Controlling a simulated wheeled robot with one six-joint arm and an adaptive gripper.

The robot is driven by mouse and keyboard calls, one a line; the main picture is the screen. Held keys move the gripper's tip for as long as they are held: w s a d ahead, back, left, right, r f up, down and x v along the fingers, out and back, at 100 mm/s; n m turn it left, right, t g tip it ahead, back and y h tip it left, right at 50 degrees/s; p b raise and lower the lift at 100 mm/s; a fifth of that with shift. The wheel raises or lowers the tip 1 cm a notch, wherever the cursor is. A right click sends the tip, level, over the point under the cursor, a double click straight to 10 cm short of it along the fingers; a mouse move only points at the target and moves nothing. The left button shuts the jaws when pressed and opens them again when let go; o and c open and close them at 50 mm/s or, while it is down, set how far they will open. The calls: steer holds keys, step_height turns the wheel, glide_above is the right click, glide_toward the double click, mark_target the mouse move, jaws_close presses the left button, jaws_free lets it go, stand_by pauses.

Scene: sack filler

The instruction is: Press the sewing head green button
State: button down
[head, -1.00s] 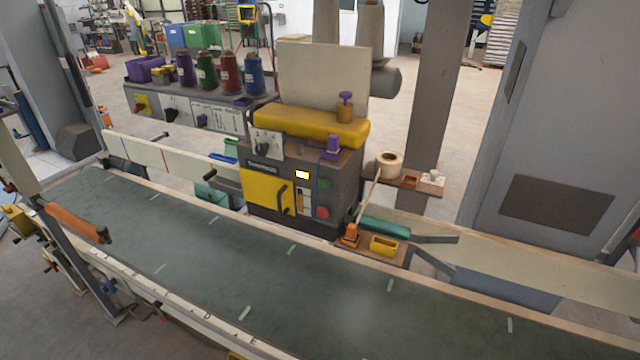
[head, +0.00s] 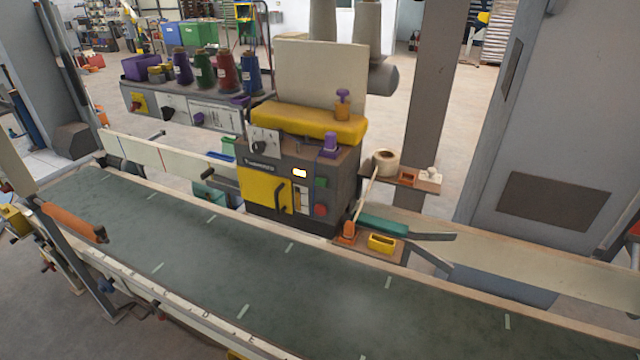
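The sewing head (head: 262,186) is a dark grey box with a yellow top cover and a yellow front door, standing behind the conveyor belt near the middle of the head view. Nothing covers the green button. My gripper is not in view.
The green conveyor belt (head: 330,290) runs across the front and is empty. A small shelf with a yellow tray (head: 381,243) stands right of the sewing head. Thread cones (head: 227,72) stand behind left. A grey post (head: 432,110) rises at right.

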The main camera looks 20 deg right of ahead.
mark_target(321, 182)
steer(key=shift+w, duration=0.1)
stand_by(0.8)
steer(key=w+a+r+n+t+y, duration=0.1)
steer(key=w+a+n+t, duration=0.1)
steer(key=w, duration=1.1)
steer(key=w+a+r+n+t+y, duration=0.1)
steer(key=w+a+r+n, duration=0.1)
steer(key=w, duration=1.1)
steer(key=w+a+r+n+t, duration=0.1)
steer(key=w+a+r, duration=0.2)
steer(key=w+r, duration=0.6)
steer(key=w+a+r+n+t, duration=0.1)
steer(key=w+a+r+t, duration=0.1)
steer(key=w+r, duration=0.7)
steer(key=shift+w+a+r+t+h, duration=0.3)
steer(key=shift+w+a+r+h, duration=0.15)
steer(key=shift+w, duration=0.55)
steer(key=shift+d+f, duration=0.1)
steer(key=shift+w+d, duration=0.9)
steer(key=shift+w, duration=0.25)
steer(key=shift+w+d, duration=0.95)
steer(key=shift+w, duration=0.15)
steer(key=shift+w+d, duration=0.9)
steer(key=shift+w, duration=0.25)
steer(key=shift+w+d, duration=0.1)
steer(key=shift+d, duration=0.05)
